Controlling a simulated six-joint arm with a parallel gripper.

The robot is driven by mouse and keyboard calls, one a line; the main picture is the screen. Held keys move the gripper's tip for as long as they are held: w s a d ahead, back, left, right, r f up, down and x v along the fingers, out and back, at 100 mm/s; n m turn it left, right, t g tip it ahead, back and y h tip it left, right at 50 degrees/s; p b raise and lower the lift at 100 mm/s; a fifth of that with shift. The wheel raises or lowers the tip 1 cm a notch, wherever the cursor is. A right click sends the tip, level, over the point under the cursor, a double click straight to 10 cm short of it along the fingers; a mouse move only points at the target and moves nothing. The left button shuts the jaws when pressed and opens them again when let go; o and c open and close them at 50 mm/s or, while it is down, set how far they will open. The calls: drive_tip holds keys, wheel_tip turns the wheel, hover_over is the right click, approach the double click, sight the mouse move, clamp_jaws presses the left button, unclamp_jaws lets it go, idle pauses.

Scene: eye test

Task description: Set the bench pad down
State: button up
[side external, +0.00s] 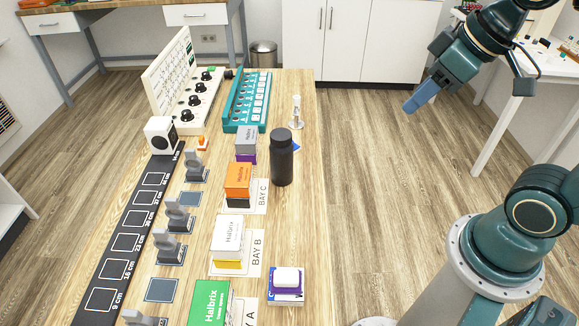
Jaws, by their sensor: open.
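My gripper (421,97) is in the air at the upper right, beyond the right edge of the wooden table (330,300) and pointing down to the left. Its blue end is small, and I cannot make out separate fingertips or anything held between them. It is apart from everything on the table. I cannot tell for sure which thing is the bench pad. Flat dark blue-grey squares lie on the table, one at the near left (162,290) and one farther back (190,199).
A black strip with marked squares (125,243) runs along the left. Boxes in orange (238,178), white (228,236) and green (209,303) stand mid-table. A dark bottle (281,160) stands upright near the right edge. A teal panel (240,115) is behind.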

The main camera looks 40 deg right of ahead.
drive_tip(key=shift+m, duration=0.9)
drive_tip(key=shift+s+d, duration=0.15)
drive_tip(key=shift+s, duration=1)
drive_tip(key=shift+s+d, duration=0.15)
drive_tip(key=shift+s, duration=1)
